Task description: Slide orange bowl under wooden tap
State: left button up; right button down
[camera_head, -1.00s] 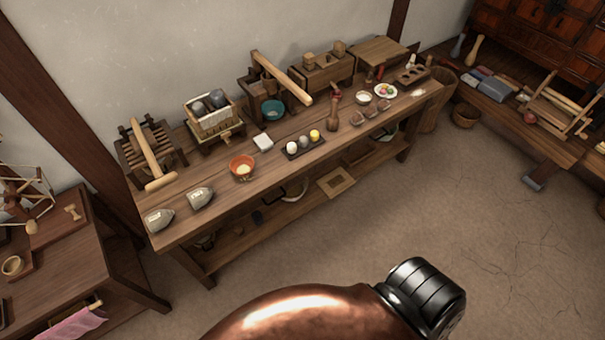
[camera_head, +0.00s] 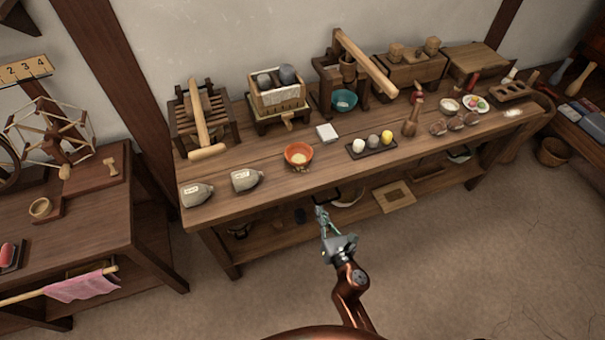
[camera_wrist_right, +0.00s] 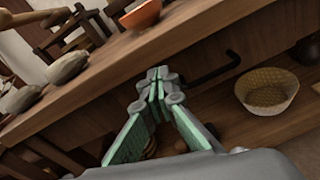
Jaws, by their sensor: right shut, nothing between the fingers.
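The orange bowl (camera_head: 298,163) stands near the front edge of the long wooden table, with something pale yellow inside. A small wooden tap (camera_head: 289,123) juts from the front of the slatted box press, behind and slightly left of the bowl; the bowl is apart from it. My right gripper (camera_head: 320,210) is shut and empty, in front of the table and below the level of its top. In the right wrist view the shut fingertips (camera_wrist_right: 158,76) lie before the table's front, below the bowl (camera_wrist_right: 142,15). My left gripper is not in view.
Two grey sacks (camera_head: 246,179) lie left of the bowl. A white block (camera_head: 327,133) and a dark tray (camera_head: 372,149) with three balls are to its right. A teal bowl (camera_head: 344,100) stands behind. A woven basket (camera_wrist_right: 268,88) is on the lower shelf.

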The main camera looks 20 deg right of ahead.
notch_tip(320, 180, up, 6)
jog(key=w+f+n+t, duration=0.1)
jog(key=n, duration=0.2)
send_near(302, 165)
jog(key=shift+w+f, duration=0.25)
jog(key=shift+w, duration=0.4)
jog(key=w+b, duration=0.1)
jog(key=w, duration=0.4)
jog(key=shift+f, duration=0.15)
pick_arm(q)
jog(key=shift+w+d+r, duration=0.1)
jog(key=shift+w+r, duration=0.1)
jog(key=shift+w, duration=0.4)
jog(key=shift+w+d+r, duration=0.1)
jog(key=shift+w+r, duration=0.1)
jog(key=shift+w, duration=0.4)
pick_arm(e)
jog(key=shift+w, duration=0.35)
jog(key=shift+w, duration=0.25)
jog(key=w+b, duration=0.1)
jog(key=w, duration=0.1)
jog(key=shift+w+d, duration=0.1)
jog(key=shift+w, duration=0.3)
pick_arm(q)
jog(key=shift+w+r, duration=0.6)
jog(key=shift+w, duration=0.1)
